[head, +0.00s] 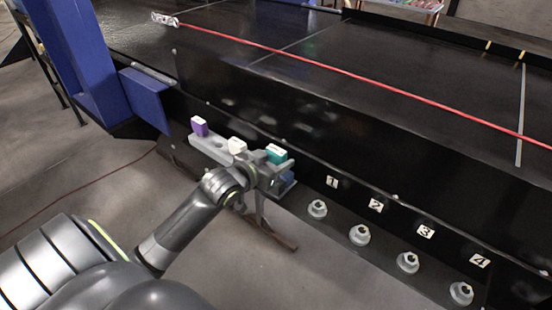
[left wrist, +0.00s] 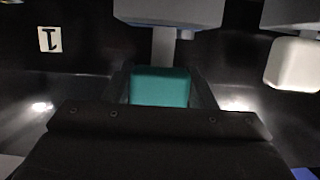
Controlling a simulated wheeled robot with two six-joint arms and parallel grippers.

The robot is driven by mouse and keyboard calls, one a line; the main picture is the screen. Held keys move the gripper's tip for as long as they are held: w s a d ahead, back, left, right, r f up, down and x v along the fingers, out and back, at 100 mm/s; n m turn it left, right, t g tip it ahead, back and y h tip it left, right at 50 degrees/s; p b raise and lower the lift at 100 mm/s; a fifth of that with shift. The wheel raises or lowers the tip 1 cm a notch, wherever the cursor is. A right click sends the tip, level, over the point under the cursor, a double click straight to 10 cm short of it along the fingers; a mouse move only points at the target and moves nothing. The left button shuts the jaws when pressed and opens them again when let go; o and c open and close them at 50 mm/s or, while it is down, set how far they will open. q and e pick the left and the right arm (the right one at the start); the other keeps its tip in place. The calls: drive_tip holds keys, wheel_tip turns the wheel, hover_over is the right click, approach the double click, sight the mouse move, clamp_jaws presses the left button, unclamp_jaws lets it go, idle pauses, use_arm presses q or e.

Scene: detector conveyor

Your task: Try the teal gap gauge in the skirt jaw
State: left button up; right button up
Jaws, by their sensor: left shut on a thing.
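The teal gap gauge (head: 277,153) is a small block with a pale top at the right end of the grey rack. My left gripper (head: 264,168) is shut on it. In the left wrist view the teal block (left wrist: 160,86) sits between the two dark fingers, with a grey upright strip just beyond it. I cannot tell whether the gauge is clear of the rack. A white gauge (head: 237,146) and a purple gauge (head: 199,126) stand to its left on the rack. I cannot make out the skirt jaw. My right gripper is not in view.
The grey rack (head: 211,147) is fixed along the conveyor's black side wall (head: 300,125). Labels 1 (head: 332,183) to 4 stand over a row of round grey fittings (head: 317,208) to the right. A red cord (head: 350,75) runs along the belt. A blue post (head: 85,60) stands left.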

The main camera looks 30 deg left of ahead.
sight(276, 150)
use_arm(q)
drive_tip(key=shift+f+b, duration=0.8)
drive_tip(key=shift+f, duration=0.6)
drive_tip(key=shift+r, duration=0.1)
idle(0.3)
wheel_tip(276, 150, up, 2)
drive_tip(key=p, duration=0.3)
drive_tip(key=shift+r, duration=0.25)
drive_tip(key=shift+r+p, duration=0.5)
drive_tip(key=shift+r, duration=1.45)
